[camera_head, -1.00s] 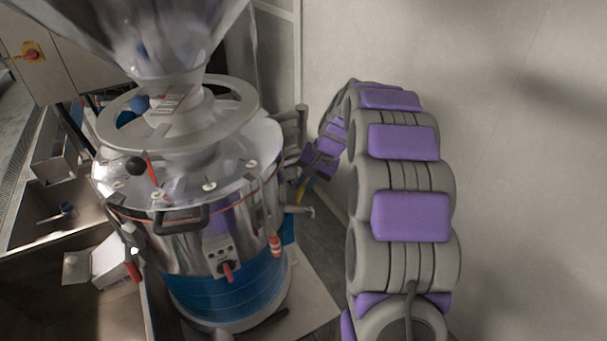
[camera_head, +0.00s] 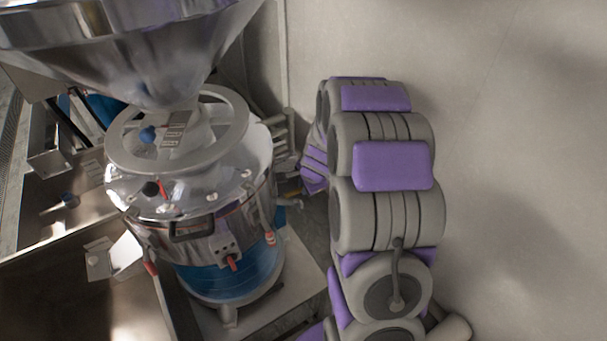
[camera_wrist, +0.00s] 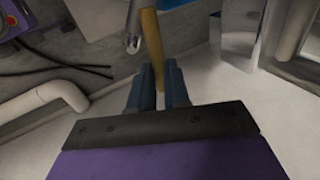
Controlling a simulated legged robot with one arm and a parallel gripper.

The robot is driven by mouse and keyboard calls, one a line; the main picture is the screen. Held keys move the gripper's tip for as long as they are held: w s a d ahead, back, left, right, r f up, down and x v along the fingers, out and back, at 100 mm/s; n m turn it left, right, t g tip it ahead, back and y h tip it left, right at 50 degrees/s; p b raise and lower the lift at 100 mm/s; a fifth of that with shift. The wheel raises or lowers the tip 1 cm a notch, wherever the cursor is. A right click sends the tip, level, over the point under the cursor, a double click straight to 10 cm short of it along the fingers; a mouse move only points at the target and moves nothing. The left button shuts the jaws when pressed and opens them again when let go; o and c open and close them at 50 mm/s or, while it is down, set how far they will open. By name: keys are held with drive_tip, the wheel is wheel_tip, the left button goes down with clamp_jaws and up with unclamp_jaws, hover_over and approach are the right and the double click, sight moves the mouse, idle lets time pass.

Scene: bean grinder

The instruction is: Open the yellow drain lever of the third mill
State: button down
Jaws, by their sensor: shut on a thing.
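The mill (camera_head: 195,230) in the head view is a shiny steel drum with a blue lower band. A large funnel hopper (camera_head: 150,50) stands above it. My gripper (camera_wrist: 158,88) shows in the wrist view as two blue-grey fingers, shut on the yellow lever (camera_wrist: 151,42). The lever runs up between the fingertips, beside a metal pipe piece. In the head view my arm reaches down to the right side of the mill. The gripper cannot be made out there, and only a small yellowish bit shows by the mill's side.
A pale wall (camera_head: 500,120) stands close on the right of my arm. Steel bins (camera_head: 75,260) fill the left. In the wrist view a white pipe (camera_wrist: 45,100) and dark cables lie on the left, with pale floor below.

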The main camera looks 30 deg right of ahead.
drive_tip(key=shift+s+a+m+h+p, duration=0.1)
drive_tip(key=shift+s+m+h+p, duration=0.2)
drive_tip(key=shift+m+p, duration=0.45)
drive_tip(key=c, duration=1.1)
unclamp_jaws()
drive_tip(key=shift+r, duration=0.1)
drive_tip(key=v, duration=1.7)
